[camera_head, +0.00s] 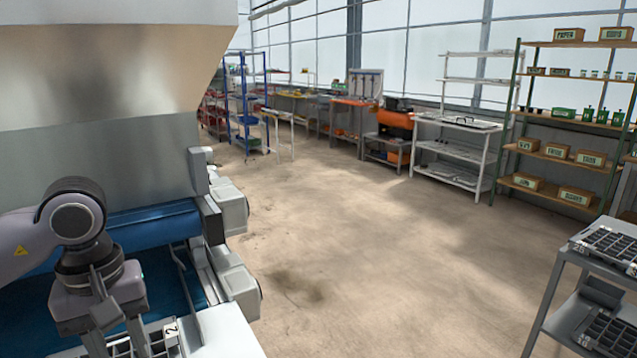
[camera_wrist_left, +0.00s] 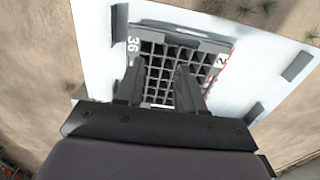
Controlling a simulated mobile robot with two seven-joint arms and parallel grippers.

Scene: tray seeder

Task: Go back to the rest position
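My left gripper (camera_head: 118,345) comes in from the left in the head view and points down over a black cell tray (camera_head: 172,340) at the bottom edge. In the left wrist view my left gripper (camera_wrist_left: 158,82) has its two fingers spread apart, with the tray's empty-looking cells visible between them. The tray (camera_wrist_left: 213,45) there lies on a white surface (camera_wrist_left: 265,70) and has labels on its rim, one reading 36. I cannot tell how far the fingertips are above the tray. My right gripper is in neither view.
A large grey machine (camera_head: 120,150) with a blue belt (camera_head: 155,226) stands close on the left. A grey cart (camera_head: 566,270) with dark trays is at the lower right. Shelves (camera_head: 570,100) and benches line the back wall. The middle floor (camera_head: 350,240) is clear.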

